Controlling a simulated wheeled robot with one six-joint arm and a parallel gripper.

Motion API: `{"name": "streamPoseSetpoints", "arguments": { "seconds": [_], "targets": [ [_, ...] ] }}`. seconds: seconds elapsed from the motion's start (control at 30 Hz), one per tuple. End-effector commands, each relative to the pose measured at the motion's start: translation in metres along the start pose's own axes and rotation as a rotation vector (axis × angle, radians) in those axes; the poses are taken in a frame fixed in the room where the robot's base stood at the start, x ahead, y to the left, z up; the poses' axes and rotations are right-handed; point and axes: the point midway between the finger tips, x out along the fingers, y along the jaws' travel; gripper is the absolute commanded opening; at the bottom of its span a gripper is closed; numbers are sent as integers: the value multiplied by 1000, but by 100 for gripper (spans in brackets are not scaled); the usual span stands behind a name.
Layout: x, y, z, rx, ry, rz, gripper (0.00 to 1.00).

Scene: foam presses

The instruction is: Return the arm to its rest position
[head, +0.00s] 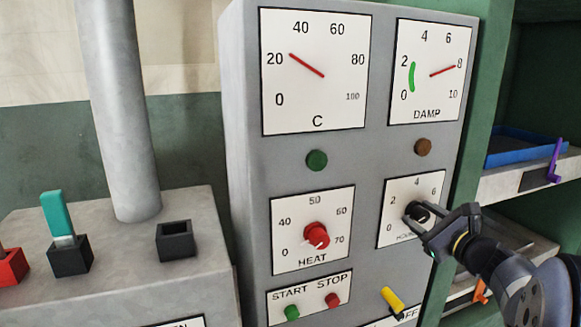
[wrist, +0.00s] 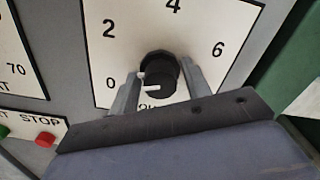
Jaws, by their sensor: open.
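My gripper (head: 432,232) is in front of the grey control panel (head: 241,150), at the black knob (head: 417,211) on the lower right dial. In the wrist view my gripper (wrist: 158,82) is open, with one finger on each side of the black knob (wrist: 160,75). I cannot tell whether the fingers touch it. A white mark on the knob points to the left, near 0. The lower part of the dial's label is partly hidden by my gripper.
The panel also bears a red HEAT knob (head: 317,236), a yellow switch (head: 392,301) and START and STOP buttons. Shelves with a blue tray (head: 520,148) and a purple hook (head: 554,162) stand to the right. A grey column (head: 118,110) stands at the left.

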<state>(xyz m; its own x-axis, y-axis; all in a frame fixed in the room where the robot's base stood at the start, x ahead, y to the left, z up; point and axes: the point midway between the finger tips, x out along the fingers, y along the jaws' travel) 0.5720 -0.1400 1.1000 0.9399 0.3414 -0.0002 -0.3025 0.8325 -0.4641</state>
Motion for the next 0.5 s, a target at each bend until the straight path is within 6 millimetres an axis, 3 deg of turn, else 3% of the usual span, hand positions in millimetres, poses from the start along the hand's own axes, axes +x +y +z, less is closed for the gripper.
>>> {"name": "streamPoseSetpoints", "arguments": {
  "seconds": [0.5],
  "targets": [
    [0, -1, 2, 247, 1, 0, 46]
  ]
}}
